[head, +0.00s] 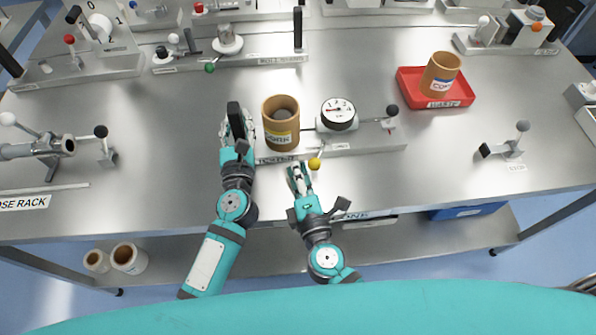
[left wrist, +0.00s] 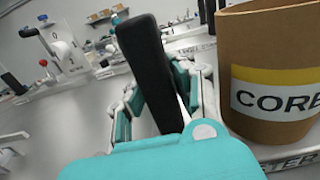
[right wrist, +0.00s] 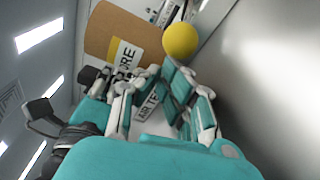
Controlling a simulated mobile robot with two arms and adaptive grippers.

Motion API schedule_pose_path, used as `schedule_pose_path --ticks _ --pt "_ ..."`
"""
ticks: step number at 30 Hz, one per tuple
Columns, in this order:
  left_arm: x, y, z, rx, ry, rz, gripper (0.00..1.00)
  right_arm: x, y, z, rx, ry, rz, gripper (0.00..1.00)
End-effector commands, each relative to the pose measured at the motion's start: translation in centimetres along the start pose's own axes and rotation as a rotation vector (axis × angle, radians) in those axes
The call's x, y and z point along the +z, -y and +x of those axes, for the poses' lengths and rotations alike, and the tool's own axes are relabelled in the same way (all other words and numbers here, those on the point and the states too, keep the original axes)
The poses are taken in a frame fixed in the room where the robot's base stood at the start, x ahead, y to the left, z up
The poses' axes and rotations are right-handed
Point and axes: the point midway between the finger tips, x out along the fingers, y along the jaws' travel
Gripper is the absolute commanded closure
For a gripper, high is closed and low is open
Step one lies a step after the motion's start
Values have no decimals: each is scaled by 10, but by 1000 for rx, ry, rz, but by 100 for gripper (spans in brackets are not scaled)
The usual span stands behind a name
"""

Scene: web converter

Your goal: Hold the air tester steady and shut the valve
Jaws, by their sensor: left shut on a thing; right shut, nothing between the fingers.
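The air tester (head: 350,150) is a pale metal base near the table's front edge. It carries a cardboard core (head: 281,112), a round dial gauge (head: 338,113), a yellow ball knob (head: 314,164) at its front and an upright black handle (head: 234,118) at its left end. My left gripper (head: 238,138) is shut on the black handle, which rises between its fingers in the left wrist view (left wrist: 146,65). My right gripper (head: 297,174) is shut and empty, just left of the yellow knob; in the right wrist view the knob (right wrist: 180,41) sits just beyond the fingertips. Whether they touch is unclear.
A red tray (head: 452,103) holding another cardboard core stands at the right. A small stand with a grey knob (head: 522,127) is further right. Other fixtures line the back, and a rack (head: 40,148) is at the left. Bare tabletop lies left of my left gripper.

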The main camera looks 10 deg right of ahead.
Motion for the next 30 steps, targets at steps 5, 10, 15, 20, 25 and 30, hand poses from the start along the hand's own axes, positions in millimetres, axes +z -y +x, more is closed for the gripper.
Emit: schedule_pose_path --ticks 5,10,15,20,25,30 --pt "-11 0 -3 0 -21 -2 100 4 2 -3 8 -33 -6 100" --pt "-11 0 -3 0 -21 -2 100 5 2 -5 13 -59 -5 100" --pt "-11 0 -3 0 -21 -2 100 8 3 -7 18 -84 -8 100" --pt "-11 0 -3 1 -21 -2 100 10 4 -10 24 -110 -10 100" --pt "-11 -1 -2 2 -21 -2 100 14 4 -13 33 -149 -14 100" --pt "-11 -1 -2 3 -21 -2 100 22 5 -18 48 -222 -25 100"
